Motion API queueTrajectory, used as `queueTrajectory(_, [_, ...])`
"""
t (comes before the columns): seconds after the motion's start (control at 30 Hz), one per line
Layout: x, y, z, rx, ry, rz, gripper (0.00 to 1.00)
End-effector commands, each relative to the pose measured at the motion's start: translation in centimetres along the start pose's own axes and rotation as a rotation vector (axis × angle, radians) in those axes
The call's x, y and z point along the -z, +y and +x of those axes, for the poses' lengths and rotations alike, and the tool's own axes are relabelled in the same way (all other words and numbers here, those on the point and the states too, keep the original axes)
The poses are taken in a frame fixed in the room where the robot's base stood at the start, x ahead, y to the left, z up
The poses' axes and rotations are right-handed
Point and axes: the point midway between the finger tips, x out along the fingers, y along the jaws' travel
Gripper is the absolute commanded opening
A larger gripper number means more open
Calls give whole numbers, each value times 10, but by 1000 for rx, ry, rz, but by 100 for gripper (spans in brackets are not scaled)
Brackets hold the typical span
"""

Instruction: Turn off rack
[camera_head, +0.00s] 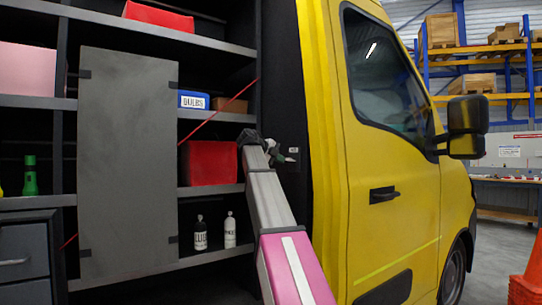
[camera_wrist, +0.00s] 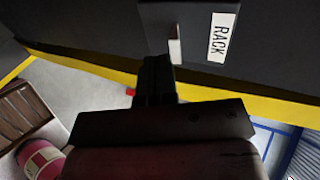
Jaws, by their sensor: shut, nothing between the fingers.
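A dark switch plate (camera_wrist: 190,20) with a white label reading RACK (camera_wrist: 223,37) is on the dark panel at the top of the wrist view. A pale lever (camera_wrist: 175,46) sticks out at the plate's edge. My gripper (camera_wrist: 157,62) is shut and empty, its tips just beside and below the lever. I cannot tell whether they touch. In the head view my gripper (camera_head: 276,158) is at the dark panel beside the yellow cab, and a small white label (camera_head: 293,150) shows just to its right. The lever's exact position is partly hidden by my gripper there.
Dark shelves on the left hold a red bin (camera_head: 208,163), a blue BULBS box (camera_head: 193,99) and two bottles (camera_head: 201,233). A grey door panel (camera_head: 128,165) stands before them. The yellow cab door (camera_head: 385,170) is close on the right, with a mirror (camera_head: 466,127) sticking out.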

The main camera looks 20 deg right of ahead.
Motion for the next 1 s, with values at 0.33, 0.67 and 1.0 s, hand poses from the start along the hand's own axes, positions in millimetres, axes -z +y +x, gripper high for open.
queueTrajectory(0.33, [0,0,39,-1,0,0,0])
queueTrajectory(0.67, [0,0,42,0,0,0,0])
queueTrajectory(1.0, [0,1,46,0,0,0,0])
